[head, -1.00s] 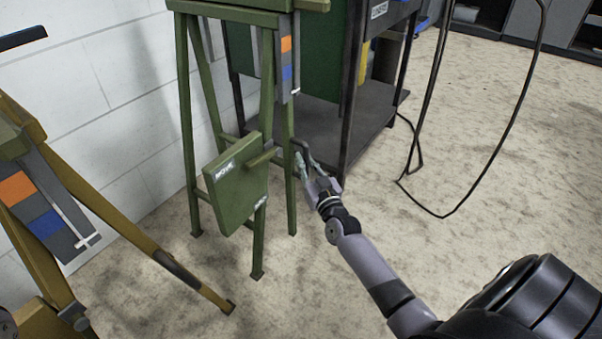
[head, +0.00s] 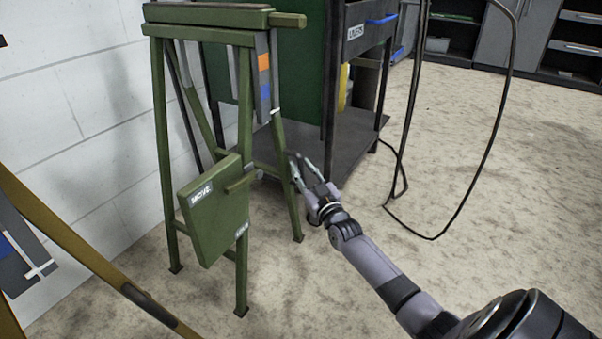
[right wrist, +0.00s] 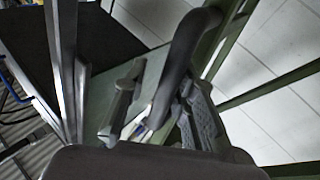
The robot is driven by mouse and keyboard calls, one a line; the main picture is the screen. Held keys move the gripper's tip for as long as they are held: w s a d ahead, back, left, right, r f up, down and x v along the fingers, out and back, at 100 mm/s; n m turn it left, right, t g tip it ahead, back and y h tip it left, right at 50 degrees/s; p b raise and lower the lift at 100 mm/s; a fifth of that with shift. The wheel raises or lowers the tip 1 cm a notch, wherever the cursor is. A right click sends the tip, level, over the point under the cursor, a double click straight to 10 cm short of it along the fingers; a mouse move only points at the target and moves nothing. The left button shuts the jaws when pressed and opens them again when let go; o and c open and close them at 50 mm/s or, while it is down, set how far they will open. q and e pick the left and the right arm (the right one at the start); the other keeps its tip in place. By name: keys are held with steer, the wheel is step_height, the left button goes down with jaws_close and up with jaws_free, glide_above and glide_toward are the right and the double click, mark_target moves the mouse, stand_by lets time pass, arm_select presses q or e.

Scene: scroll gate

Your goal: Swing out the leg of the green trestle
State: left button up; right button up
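The green trestle (head: 158,160) stands upright by the white wall in the head view. A green panel (head: 215,222) marked "MOVE" is mounted low on it. Its right leg (head: 290,212) slants outward to the right, its foot on the floor. My right gripper (head: 304,170) is at about mid-height of this leg, on its right side. Its fingers are spread; they also show in the right wrist view (right wrist: 155,105), with green surface behind them. I cannot tell whether they touch the leg. My left gripper is not in view.
A dark cart (head: 335,140) with a low shelf stands right behind the trestle. A black cable (head: 478,170) hangs down to the floor at the right. A yellow-brown trestle (head: 85,250) fills the lower left. Open floor lies at the front and right.

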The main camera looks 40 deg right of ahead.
steer(key=shift+s, duration=0.25)
steer(key=v, duration=1.1)
steer(key=shift+s, duration=0.25)
steer(key=shift+a, duration=0.15)
